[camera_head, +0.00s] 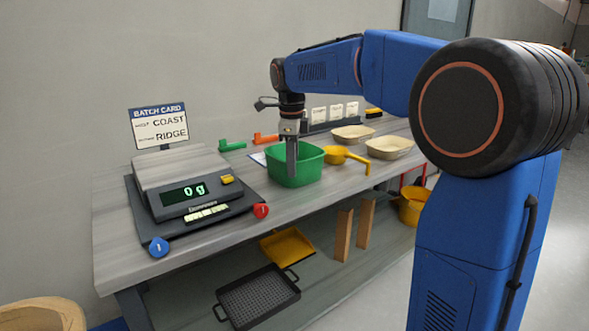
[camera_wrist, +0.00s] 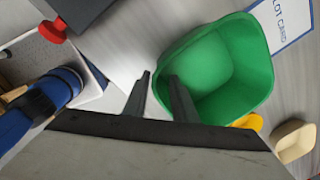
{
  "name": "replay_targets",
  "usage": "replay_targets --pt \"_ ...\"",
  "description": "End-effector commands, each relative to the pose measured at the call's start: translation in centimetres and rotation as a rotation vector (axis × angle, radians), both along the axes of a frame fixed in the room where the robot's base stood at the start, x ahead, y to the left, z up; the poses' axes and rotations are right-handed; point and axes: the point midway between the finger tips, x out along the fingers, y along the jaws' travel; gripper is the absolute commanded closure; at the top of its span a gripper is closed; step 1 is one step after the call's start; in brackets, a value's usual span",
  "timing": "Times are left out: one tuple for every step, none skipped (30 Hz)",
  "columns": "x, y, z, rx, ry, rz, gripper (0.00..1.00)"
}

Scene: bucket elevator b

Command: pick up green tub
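The green tub (camera_head: 312,174) is an empty, open-topped container standing on the grey workbench. My gripper (camera_head: 292,172) points down at the tub's near left side in the head view. In the wrist view the tub (camera_wrist: 232,65) fills the upper right, and my gripper (camera_wrist: 159,76) has its two fingers apart. One finger overlaps the inside of the tub and the other is outside its rim, so the rim lies between them. Whether either finger touches the wall cannot be told. Nothing is held.
A scale (camera_head: 190,192) reading 0 g stands at the left of the bench. A yellow scoop (camera_head: 342,155) lies close right of the tub, with tan trays (camera_head: 390,147) beyond. Green (camera_head: 232,145) and orange (camera_head: 265,138) scoops lie behind. Bare bench separates scale and tub.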

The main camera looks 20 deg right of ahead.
Motion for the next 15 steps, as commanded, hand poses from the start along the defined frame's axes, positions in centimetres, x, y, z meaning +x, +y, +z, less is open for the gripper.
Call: replay_targets --pt "0.1 -0.1 -0.8 0.0 0.004 0.0 0.76" --pt "0.1 -0.1 -1.1 -0.001 0.003 0.0 0.76" --pt "0.1 -0.1 -1.5 0.0 0.001 0.0 0.76" --pt "0.2 -0.1 -1.7 0.0 0.001 0.0 0.76" --pt "0.2 -0.1 -2.0 0.0 0.002 0.0 0.76" --pt "0.2 -0.1 -2.2 0.0 0.002 0.0 0.76" --pt "0.2 -0.1 -2.3 0.0 0.001 0.0 0.76" --pt "0.2 -0.1 -2.4 0.0 0.001 0.0 0.76" --pt "0.2 -0.1 -2.4 0.0 0.001 0.0 0.76" --pt "0.2 -0.1 -2.4 0.0 0.001 0.0 0.76" --pt "0.2 -0.1 -2.4 0.0 0.001 0.0 0.76" --pt "0.2 -0.1 -2.4 0.0 0.001 0.0 0.76" --pt "0.2 -0.1 -2.4 0.0 0.001 0.0 0.76" --pt "0.2 -0.1 -2.4 0.0 0.001 0.0 0.76" --pt "0.2 -0.1 -2.4 0.0 0.001 0.0 0.83"
